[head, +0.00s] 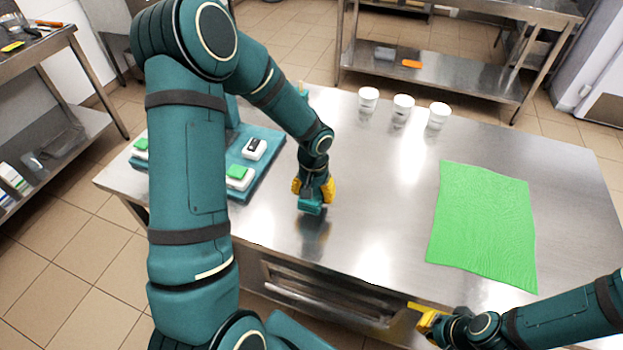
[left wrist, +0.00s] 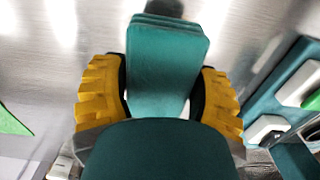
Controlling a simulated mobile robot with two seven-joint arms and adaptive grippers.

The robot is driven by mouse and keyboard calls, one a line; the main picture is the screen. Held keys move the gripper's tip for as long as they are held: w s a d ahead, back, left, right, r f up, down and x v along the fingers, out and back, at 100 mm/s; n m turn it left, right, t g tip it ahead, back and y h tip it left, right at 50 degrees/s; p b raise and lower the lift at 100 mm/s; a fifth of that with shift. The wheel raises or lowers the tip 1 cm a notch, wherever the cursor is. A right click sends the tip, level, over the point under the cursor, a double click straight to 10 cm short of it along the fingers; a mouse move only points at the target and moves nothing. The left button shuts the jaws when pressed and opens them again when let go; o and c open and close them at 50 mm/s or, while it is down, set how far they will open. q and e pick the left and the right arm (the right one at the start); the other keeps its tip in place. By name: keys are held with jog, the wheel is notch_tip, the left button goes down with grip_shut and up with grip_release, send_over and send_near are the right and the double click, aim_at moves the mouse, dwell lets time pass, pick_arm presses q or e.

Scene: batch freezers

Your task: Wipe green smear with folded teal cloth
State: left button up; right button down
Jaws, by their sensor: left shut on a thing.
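My left gripper (head: 314,188) has yellow fingers and is shut on the folded teal cloth (head: 310,207), which it holds at or just above the steel table. I cannot tell whether the cloth touches the metal. In the left wrist view the layered teal cloth (left wrist: 165,65) sits between the yellow fingers (left wrist: 160,98). I cannot make out a green smear; the cloth and arm may hide it. My right gripper (head: 428,318) is at the table's front edge, low right, with its finger opening unclear.
A green sheet (head: 485,220) lies flat on the right of the steel table (head: 380,210). Three white cups (head: 402,108) stand along the back. A teal tray (head: 262,175) with white and green-topped items lies left of the left gripper. The table's middle is clear.

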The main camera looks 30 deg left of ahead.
pick_arm(q)
jog(key=shift+r+p, duration=0.95)
jog(key=shift+r, duration=0.8)
